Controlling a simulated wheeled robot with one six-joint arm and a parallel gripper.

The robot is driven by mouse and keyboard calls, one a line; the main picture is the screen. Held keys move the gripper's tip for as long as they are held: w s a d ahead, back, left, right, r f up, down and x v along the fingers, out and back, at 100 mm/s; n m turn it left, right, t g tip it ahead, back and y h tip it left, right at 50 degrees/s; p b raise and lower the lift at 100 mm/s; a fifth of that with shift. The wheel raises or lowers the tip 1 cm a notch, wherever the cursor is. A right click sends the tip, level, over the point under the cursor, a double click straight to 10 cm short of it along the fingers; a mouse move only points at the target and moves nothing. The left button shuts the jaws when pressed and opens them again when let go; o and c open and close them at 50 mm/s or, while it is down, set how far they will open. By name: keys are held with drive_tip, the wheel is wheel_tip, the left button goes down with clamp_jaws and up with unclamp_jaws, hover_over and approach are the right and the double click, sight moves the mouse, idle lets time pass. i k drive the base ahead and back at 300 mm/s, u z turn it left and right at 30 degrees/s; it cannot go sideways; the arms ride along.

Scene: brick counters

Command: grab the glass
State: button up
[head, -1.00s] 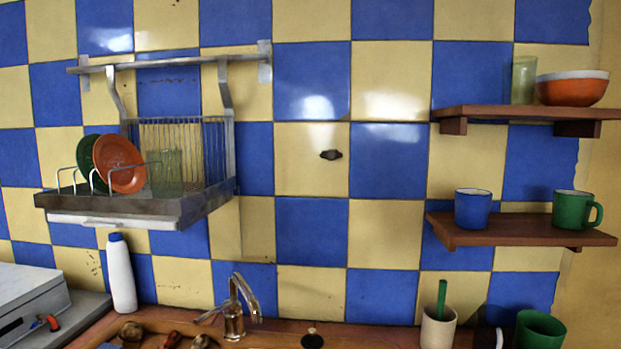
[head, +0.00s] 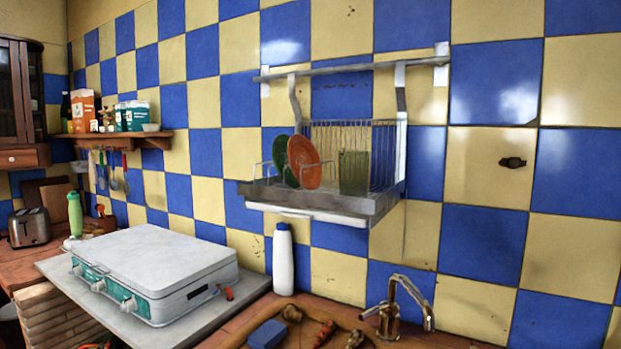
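A greenish see-through glass (head: 354,172) stands in the wall-mounted dish rack (head: 388,205), at the right of the plates. An orange plate (head: 305,163) and a dark green plate (head: 281,158) stand upright in the rack's wire holder, left of the glass. Thin rack wires pass in front of and behind the glass. My gripper is not in view.
Below the rack are a white bottle (head: 283,262), a brass tap (head: 392,308) and a blue sponge-like block (head: 267,334). A closed camping stove (head: 160,265) sits on the left counter. A toaster (head: 30,227) and a loaded shelf (head: 115,137) are further left.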

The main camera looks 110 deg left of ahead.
sight(353, 165)
drive_tip(key=k, duration=0.75)
drive_tip(key=u, duration=2)
